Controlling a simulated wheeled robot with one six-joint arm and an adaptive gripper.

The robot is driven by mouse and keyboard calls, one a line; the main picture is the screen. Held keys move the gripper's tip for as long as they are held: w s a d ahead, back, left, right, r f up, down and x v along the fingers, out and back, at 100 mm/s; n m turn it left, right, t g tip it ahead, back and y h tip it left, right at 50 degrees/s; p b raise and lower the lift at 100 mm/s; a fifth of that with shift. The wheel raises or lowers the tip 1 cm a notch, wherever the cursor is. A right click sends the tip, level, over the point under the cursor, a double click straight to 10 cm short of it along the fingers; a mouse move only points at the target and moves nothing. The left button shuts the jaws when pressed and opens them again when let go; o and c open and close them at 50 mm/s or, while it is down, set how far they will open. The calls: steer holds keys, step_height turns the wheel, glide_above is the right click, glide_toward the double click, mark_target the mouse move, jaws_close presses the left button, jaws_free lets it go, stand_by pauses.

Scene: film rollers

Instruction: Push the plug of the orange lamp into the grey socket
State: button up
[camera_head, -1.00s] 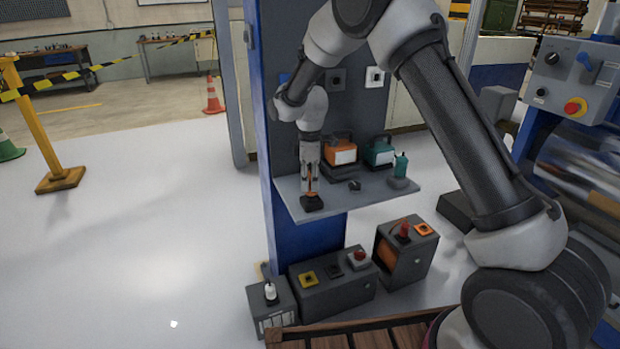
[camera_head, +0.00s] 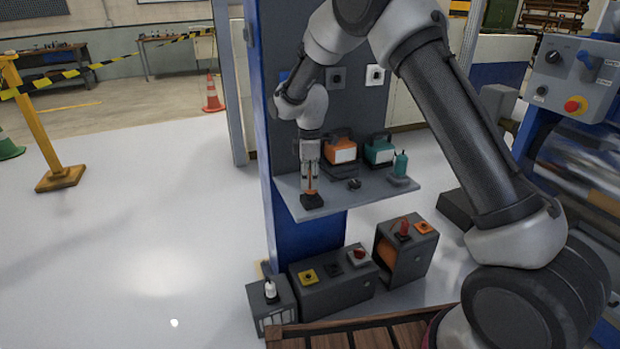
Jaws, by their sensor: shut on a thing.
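The orange lamp (camera_head: 341,151) stands on the grey shelf (camera_head: 330,205) against the blue column, with a dark handle and a pale front. My gripper (camera_head: 311,187) points down over the left part of the shelf, left of the lamp. It is shut on a slim orange-marked part, which I take to be the plug (camera_head: 311,200), with a dark block at its lower end at the shelf. Whether that block touches the shelf is hard to tell. A socket with a grey surround (camera_head: 336,78) is on the dark panel above; my arm is left of it. No cord shows clearly.
A teal lamp (camera_head: 380,152), a teal bottle-like thing (camera_head: 401,165) and a small dark plug (camera_head: 354,184) are on the shelf. A white socket (camera_head: 375,75) is on the panel's right. Boxes with a yellow socket (camera_head: 308,277) and an orange socket (camera_head: 424,227) stand below.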

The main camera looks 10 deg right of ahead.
steer(key=shift+f, duration=0.55)
steer(key=o, duration=1.2)
